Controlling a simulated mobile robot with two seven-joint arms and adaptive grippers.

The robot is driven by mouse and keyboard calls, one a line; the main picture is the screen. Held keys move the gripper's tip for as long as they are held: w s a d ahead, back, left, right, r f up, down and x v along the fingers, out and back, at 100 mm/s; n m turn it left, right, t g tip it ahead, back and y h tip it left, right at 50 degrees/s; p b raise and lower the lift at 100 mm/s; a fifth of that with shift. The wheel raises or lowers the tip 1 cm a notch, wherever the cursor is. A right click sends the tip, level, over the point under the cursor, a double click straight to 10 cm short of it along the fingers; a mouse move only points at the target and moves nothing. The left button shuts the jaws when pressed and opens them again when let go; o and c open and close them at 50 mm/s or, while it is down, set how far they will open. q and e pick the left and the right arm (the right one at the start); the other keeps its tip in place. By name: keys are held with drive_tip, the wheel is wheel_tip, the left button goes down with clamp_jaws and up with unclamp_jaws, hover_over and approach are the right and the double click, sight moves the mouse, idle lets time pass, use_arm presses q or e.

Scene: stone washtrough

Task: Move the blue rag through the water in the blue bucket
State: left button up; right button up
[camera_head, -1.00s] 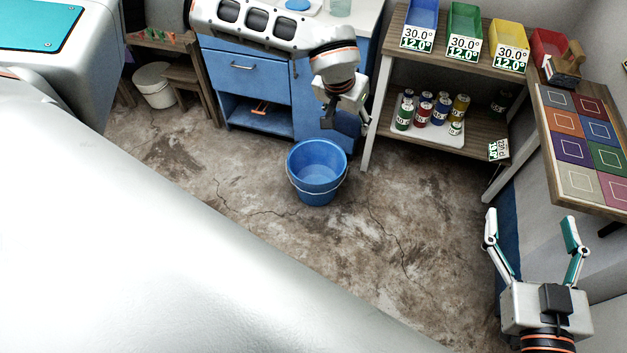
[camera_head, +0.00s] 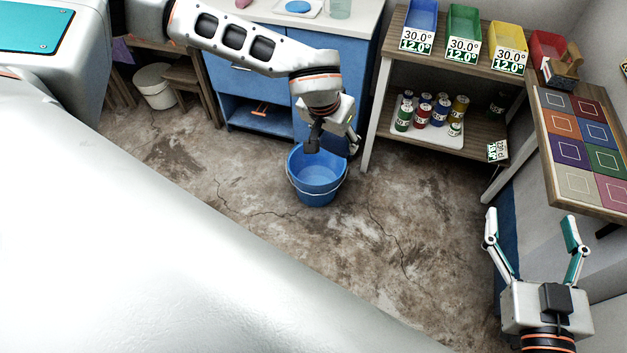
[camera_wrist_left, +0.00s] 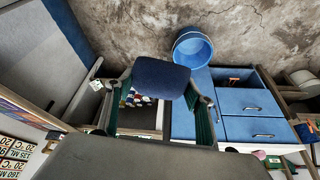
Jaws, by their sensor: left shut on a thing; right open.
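The blue bucket (camera_head: 317,192) stands upright on the floor in the head view. It also shows beyond the grippers in the left wrist view (camera_wrist_left: 180,53). The water inside is hard to make out. My left gripper (camera_head: 334,138) overlaps the bucket's far rim in the head view. In the left wrist view my left gripper (camera_wrist_left: 160,88) is shut on the dark blue rag (camera_wrist_left: 160,77), which spans its two fingers. The rag is not clear in the head view. My right gripper (camera_head: 532,238) is open and empty.
A blue cabinet (camera_head: 262,72) stands behind the bucket. A shelf (camera_head: 470,52) with coloured bins and a tray (camera_head: 430,128) of cans is at the right. A table (camera_head: 575,150) with coloured squares is further right. Floor (camera_head: 330,250) around the bucket is clear.

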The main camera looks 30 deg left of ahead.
use_arm(q)
drive_tip(key=w, duration=0.6)
drive_tip(key=shift+s, duration=0.1)
drive_tip(key=shift+s+p, duration=0.35)
drive_tip(key=shift+s, duration=2.6)
drive_tip(key=w, duration=0.6)
